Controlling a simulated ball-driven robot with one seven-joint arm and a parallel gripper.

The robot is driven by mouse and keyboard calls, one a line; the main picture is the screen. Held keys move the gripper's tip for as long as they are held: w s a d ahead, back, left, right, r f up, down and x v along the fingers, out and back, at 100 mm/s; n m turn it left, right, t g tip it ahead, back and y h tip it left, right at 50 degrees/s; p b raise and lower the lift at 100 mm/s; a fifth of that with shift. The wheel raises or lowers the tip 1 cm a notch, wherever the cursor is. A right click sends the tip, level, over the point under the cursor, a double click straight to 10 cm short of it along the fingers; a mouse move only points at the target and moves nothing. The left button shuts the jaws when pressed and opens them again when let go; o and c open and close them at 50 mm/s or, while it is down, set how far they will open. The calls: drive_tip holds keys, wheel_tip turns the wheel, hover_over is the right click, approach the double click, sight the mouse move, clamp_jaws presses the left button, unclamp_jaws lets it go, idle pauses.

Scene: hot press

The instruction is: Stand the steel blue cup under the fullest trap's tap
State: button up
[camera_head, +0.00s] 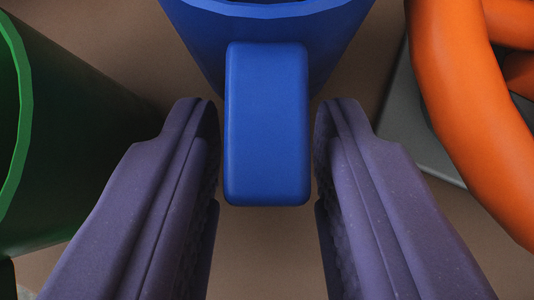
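A blue cup (270,30) stands at the top centre, cut off by the upper edge, with only its rim and lower front in view. Its block-shaped blue handle (267,125) points toward me. My gripper (267,115) is open, with one purple finger on each side of the handle. A narrow gap shows between each fingertip and the handle. The handle hides part of the cup's body. No trap or tap is in view.
A green container (75,150) stands close on the left, beside my left finger. A thick orange ring or tube (460,100) lies at the right over a grey plate (415,125). Bare brown surface (265,255) shows below the handle.

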idle(0.3)
drive_tip(key=shift+r+p, duration=0.3)
drive_tip(key=v, duration=1.1)
drive_tip(key=shift+s+r, duration=0.2)
drive_tip(key=shift+s, duration=0.15)
drive_tip(key=shift+d, duration=0.1)
